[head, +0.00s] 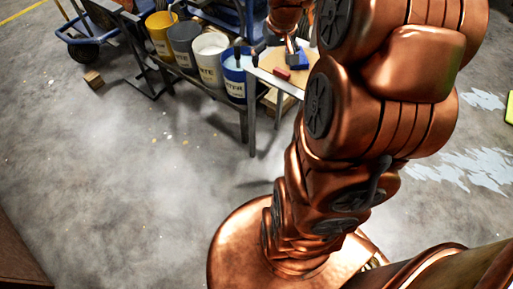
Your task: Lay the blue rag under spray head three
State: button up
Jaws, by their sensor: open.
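No spray head can be made out; my copper arm hides much of the upper right.
A yellow bucket (160,38), a grey bucket (184,45), a white bucket (210,58) and the blue bucket (234,78) stand in a row. A blue hand truck (85,30) is upper left. The left floor is mostly clear.

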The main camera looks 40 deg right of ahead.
jog(key=s+a+n+g, duration=0.1)
jog(key=s+a, duration=0.3)
jog(key=a, duration=0.3)
jog(key=s+a+n+g, duration=0.1)
jog(key=s+a, duration=0.3)
jog(key=a, duration=0.3)
jog(key=s+a+n+g, duration=0.1)
jog(key=s+a, duration=0.3)
jog(key=s, duration=0.3)
jog(key=s+a+f+g, duration=0.1)
jog(key=s+a+g, duration=0.1)
jog(key=s+a, duration=0.2)
jog(key=s, duration=0.2)
jog(key=shift+s+n, duration=0.35)
jog(key=shift+n, duration=0.05)
notch_tip(320, 180, up, 24)
jog(key=s+p, duration=0.1)
jog(key=p, duration=2.1)
jog(key=shift+s+f+t, duration=0.15)
jog(key=shift+s+t, duration=0.15)
jog(key=shift+c, duration=0.3)
